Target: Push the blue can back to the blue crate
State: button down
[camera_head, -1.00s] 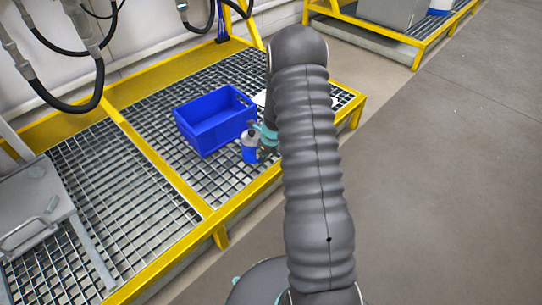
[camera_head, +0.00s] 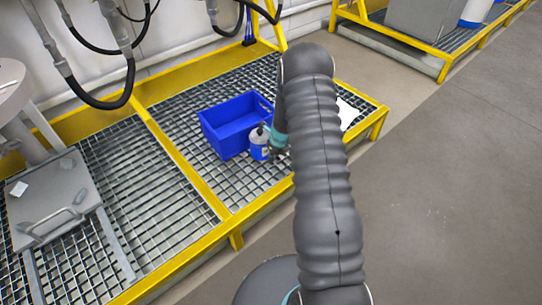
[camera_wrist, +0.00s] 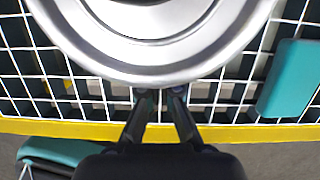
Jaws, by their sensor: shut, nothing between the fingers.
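The blue can (camera_head: 259,152), blue with a pale top, stands upright on the grating at the near side of the blue crate (camera_head: 226,141). In the head view it overlaps the crate's near wall; I cannot tell whether they touch. My gripper (camera_head: 276,152) is low beside the can, on its right, partly hidden by my arm. In the wrist view the can's silver round top (camera_wrist: 150,72) fills the upper part. The fingers of my gripper (camera_wrist: 162,94) are together, with tips at the can's rim and nothing between them.
A yellow-framed grating platform (camera_head: 192,182) bears the crate and can; its yellow edge runs close on the near side. A white sheet (camera_head: 347,113) lies to the right. Black hoses (camera_head: 122,98) hang at upper left. A grey hatch (camera_head: 50,195) is on the left.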

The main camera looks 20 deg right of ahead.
jog(key=s, duration=0.1)
jog(key=s+d+b, duration=0.1)
jog(key=shift+s+f, duration=0.1)
jog(key=shift+s, duration=0.2)
jog(key=p+v, duration=0.1)
jog(key=v, duration=0.9)
jog(key=shift+s+d+p, duration=0.15)
jog(key=shift+s+p, duration=0.05)
jog(key=shift+p, duration=0.2)
